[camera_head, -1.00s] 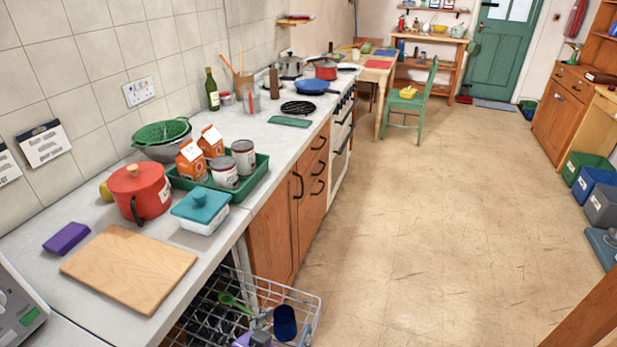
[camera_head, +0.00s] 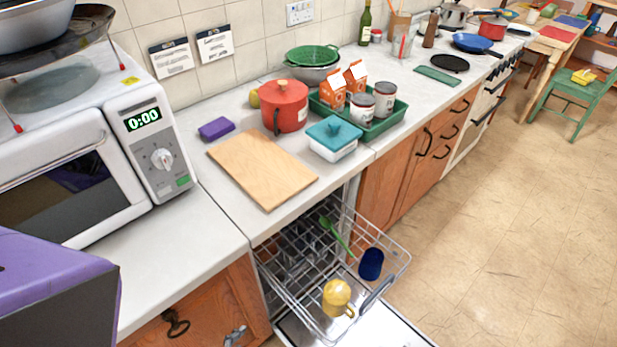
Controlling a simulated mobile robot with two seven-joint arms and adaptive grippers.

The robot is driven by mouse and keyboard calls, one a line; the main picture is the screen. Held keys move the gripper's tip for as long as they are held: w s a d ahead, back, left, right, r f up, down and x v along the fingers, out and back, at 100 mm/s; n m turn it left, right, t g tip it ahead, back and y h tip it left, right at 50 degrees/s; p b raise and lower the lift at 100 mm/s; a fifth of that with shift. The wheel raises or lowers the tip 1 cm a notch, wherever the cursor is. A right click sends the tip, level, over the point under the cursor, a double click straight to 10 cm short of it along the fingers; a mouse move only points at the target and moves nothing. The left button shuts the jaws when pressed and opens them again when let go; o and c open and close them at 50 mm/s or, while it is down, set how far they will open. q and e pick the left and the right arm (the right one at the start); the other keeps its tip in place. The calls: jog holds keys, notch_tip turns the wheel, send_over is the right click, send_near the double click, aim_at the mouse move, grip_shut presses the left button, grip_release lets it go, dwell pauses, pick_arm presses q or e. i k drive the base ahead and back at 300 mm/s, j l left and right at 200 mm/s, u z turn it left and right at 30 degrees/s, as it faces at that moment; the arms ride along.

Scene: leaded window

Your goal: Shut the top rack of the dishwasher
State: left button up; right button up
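The dishwasher's top rack (camera_head: 388,242) is a wire basket pulled out from under the counter. It holds a dark blue cup (camera_head: 371,264) and a green utensil (camera_head: 336,236). A yellow mug (camera_head: 337,297) shows near its front; I cannot tell for certain which level it stands on. A grey-blue piece (camera_head: 376,292) lies along the rack's front side. The dishwasher door (camera_head: 395,331) is folded down below the rack, partly cut off by the frame. Neither of my grippers is in view.
The counter (camera_head: 185,263) runs above the dishwasher, with a wooden cutting board (camera_head: 262,168) and a lidded container (camera_head: 332,138) near its edge. A microwave (camera_head: 150,150) stands to the left. Wooden cupboards (camera_head: 405,165) flank the opening. Open floor (camera_head: 500,240) lies to the right.

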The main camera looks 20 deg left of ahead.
aim_at(389, 280)
jog(key=u, duration=0.65)
jog(key=k+z, duration=0.4)
jog(key=k, duration=0.4)
